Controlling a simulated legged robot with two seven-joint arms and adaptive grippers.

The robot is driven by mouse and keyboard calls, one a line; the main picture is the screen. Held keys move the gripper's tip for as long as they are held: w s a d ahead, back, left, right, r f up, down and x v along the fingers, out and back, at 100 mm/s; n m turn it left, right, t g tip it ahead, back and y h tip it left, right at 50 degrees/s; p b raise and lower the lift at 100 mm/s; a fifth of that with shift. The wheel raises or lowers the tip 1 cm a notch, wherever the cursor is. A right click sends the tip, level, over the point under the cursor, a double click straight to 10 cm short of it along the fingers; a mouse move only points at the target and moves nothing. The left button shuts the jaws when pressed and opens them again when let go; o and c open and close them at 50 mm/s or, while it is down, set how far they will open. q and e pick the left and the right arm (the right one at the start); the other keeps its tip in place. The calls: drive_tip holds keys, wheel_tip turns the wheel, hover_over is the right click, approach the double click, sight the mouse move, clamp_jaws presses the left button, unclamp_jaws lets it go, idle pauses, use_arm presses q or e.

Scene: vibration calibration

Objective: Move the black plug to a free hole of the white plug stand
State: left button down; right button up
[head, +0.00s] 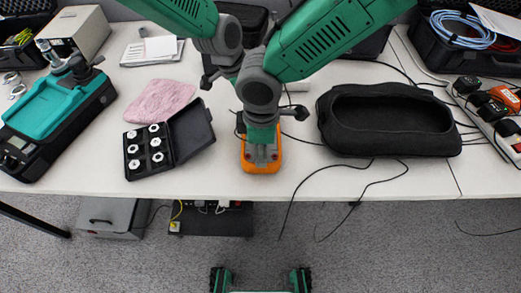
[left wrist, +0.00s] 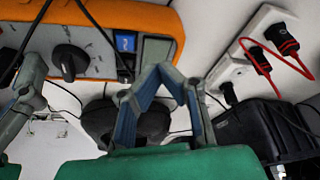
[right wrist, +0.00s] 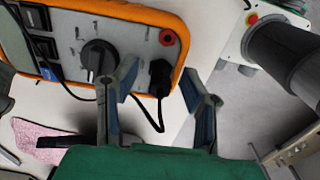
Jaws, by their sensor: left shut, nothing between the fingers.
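The black plug (right wrist: 159,76) sits in the panel of an orange-edged device (right wrist: 178,30), its cable hanging down, in the right wrist view. My right gripper (right wrist: 161,84) is open, one finger either side of the plug in that view; I cannot tell whether they touch it. In the head view my right arm hides most of the orange device (head: 248,160). My left gripper (left wrist: 164,70) is shut and empty, near the device's other end. A white block (left wrist: 263,24), likely the white plug stand, holds black plugs with red leads. Its free holes are not clear.
An open black pouch (head: 390,122) lies right of my arms. A black case of white hex pieces (head: 133,148) and a pink cloth (head: 160,102) lie left. Loose black cables cross the table (head: 330,185). A power strip (head: 507,145) stands at the far right.

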clamp_jaws()
use_arm(q)
drive_tip(key=shift+f, duration=1.05)
drive_tip(key=shift+f, duration=0.1)
use_arm(e)
drive_tip(key=shift+r, duration=0.8)
idle(1.0)
drive_tip(key=shift+r, duration=1.7)
use_arm(q)
drive_tip(key=shift+r, duration=0.75)
wheel_tip(320, 180, up, 8)
drive_tip(key=shift+f, duration=0.15)
